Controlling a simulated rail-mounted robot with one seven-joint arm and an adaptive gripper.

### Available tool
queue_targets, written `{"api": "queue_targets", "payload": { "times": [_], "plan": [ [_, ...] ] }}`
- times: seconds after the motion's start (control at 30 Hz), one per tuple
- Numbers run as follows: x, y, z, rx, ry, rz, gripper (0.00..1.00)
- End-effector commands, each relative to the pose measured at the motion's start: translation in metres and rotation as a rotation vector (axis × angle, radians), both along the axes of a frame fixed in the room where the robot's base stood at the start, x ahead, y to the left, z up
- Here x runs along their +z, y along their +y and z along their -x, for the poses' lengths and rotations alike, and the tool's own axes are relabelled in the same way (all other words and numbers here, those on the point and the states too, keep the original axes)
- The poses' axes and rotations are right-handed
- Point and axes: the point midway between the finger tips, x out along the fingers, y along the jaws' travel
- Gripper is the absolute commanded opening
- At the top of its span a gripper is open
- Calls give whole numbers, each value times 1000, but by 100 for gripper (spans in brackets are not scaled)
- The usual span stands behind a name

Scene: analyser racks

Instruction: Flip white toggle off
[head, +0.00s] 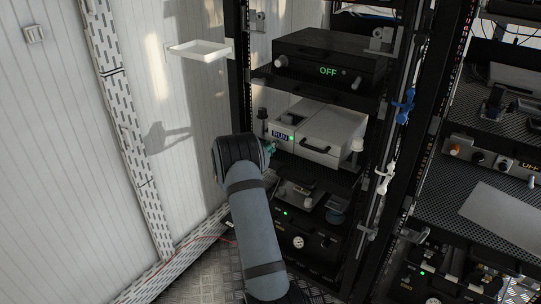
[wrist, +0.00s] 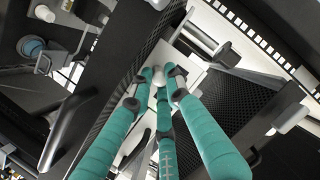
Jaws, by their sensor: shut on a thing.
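My gripper has three teal fingers, and its tips (wrist: 157,82) are closed together around a small white rounded piece, the white toggle (wrist: 158,74), in the wrist view. The fingers hide most of the toggle and its base. In the head view my gripper (head: 269,148) shows only as a bit of teal at the left front of a white analyser box (head: 330,125). The box's small display (head: 281,135) reads RUN, with a green light beside it. The toggle itself is hidden in the head view.
A black unit (head: 328,55) reading OFF sits on the shelf above. Rack posts frame the shelves closely. A white wall tray (head: 199,50) is at upper left. Another rack stands at right.

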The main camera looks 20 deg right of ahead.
Motion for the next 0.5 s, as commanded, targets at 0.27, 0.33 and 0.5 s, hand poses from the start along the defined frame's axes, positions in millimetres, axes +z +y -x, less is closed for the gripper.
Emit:
{"api": "queue_targets", "payload": {
  "times": [0.27, 0.33, 0.5],
  "plan": [
    [-12, 1, 1, 1, -59, 94, 0],
    [-11, 1, 1, 0, -66, 107, 0],
    [-7, 2, 1, 1, -71, 116, 0]
  ]
}}
